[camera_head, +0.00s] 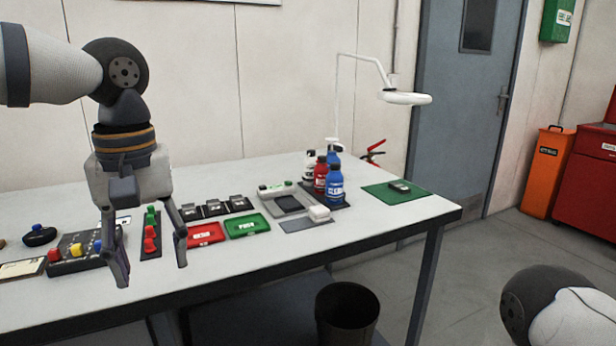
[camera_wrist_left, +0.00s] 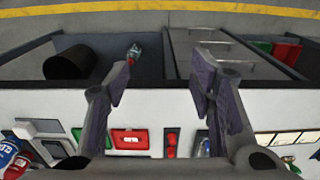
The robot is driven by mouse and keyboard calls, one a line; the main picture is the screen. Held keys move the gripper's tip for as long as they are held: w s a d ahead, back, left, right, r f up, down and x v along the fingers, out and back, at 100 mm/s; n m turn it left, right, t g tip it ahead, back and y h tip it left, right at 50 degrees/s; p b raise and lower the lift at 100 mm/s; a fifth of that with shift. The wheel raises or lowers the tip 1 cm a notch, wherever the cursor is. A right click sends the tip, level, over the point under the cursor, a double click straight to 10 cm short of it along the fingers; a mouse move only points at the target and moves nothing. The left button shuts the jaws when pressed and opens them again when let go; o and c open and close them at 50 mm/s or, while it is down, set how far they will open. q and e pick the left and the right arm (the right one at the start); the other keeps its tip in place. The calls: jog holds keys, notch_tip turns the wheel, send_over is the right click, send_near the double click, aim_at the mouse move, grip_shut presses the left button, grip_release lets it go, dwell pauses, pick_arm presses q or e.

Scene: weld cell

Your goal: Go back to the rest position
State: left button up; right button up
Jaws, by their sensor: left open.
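My left gripper (camera_head: 148,268) hangs down over the front part of the white table (camera_head: 330,236), fingers pointing downward. It is open, with nothing between the fingers. It also shows in the left wrist view (camera_wrist_left: 168,92), its two fingers spread apart above the table's front edge. In the head view it partly covers the panel with coloured knobs (camera_head: 72,252) and stands near the strip with red and green buttons (camera_head: 150,236). A rounded part of my right arm shows at the lower right, but its gripper is out of view.
Red tray (camera_head: 205,235) and green tray (camera_head: 246,225) lie right of the gripper. Several bottles (camera_head: 335,190) stand farther back, near a green mat (camera_head: 378,196). A lamp (camera_head: 406,98) overhangs the table's far end. A black bin (camera_head: 346,310) stands at the front.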

pick_arm(q)
jog(key=w+a+f+n+t+y, duration=0.1)
jog(key=a+f+y, duration=0.25)
jog(key=f, duration=0.55)
jog(key=w+a+f+y, duration=0.15)
jog(key=a+f, duration=0.25)
jog(key=f, duration=0.4)
jog(key=s+f+m+t+y, duration=0.1)
jog(key=s+f+m+t, duration=0.3)
jog(key=f, duration=0.8)
jog(key=s+d+f+m+g+h, duration=0.1)
jog(key=s+d+f+g+h, duration=0.15)
jog(key=s+f, duration=0.8)
jog(key=s+d+g+h, duration=0.3)
jog(key=s+g, duration=0.2)
jog(key=s, duration=1.7)
jog(key=shift+s+m+h, duration=0.2)
jog(key=shift+m+h, duration=0.15)
jog(key=shift+m, duration=0.05)
pick_arm(e)
jog(key=shift+w, duration=0.35)
pick_arm(q)
jog(key=shift+w, duration=0.1)
